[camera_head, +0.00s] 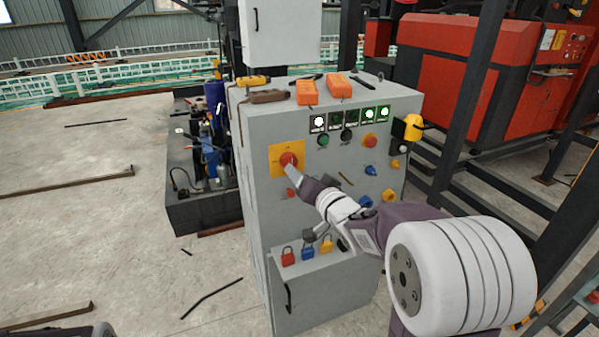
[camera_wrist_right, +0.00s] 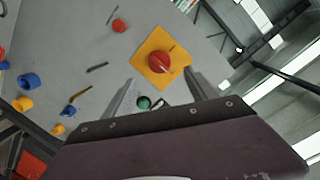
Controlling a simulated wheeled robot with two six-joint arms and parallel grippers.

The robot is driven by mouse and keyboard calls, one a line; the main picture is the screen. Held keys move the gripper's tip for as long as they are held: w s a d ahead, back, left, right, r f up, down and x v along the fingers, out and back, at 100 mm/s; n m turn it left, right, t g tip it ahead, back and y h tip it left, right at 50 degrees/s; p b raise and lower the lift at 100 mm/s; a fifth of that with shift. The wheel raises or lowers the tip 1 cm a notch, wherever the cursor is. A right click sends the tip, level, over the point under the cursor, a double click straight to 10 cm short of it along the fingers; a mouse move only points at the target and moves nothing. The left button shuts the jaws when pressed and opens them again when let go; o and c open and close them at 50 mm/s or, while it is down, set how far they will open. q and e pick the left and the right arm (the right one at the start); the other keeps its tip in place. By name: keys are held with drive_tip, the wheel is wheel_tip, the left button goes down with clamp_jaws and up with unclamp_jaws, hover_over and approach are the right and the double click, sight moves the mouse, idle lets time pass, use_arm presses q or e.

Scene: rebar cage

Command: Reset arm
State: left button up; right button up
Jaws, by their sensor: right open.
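A grey control cabinet (camera_head: 250,210) stands in the middle of the head view. A red rotary knob (camera_head: 288,160) sits on a yellow square plate (camera_head: 275,172) on its front. My right gripper (camera_head: 293,172) is in front of this knob, at its lower right. In the wrist view, the right gripper (camera_wrist_right: 160,80) is open and empty, its two grey fingers apart. The red knob (camera_wrist_right: 159,62) on the yellow plate (camera_wrist_right: 178,48) appears just beyond the gap between the fingertips. I cannot tell whether they touch. My left gripper is not in view.
Lit indicators (camera_head: 351,118), a red button (camera_head: 370,140) and blue knobs (camera_head: 370,170) share the panel. Padlocks (camera_head: 307,252) sit below. Orange devices (camera_head: 307,92) lie on top. A dark post (camera_head: 468,100) and red machine (camera_head: 430,65) stand right. Floor at left is mostly open.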

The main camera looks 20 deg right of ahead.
idle(0.4)
drive_tip(key=s+a+r+n+g+y+p, duration=0.1)
drive_tip(key=a+g+y+p, duration=0.1)
drive_tip(key=a+p, duration=0.45)
drive_tip(key=s+f+n+g+h, duration=0.1)
drive_tip(key=s+f+n+g, duration=0.2)
drive_tip(key=s+f+g, duration=0.3)
drive_tip(key=s+a+f+n+g+p, duration=0.1)
drive_tip(key=s+f+n+g, duration=0.1)
drive_tip(key=s+f+g, duration=0.5)
drive_tip(key=s+f, duration=0.5)
drive_tip(key=s, duration=0.5)
drive_tip(key=shift+s+a+f+n+h, duration=0.15)
drive_tip(key=shift+s+n+h, duration=0.1)
drive_tip(key=shift+n+h, duration=0.15)
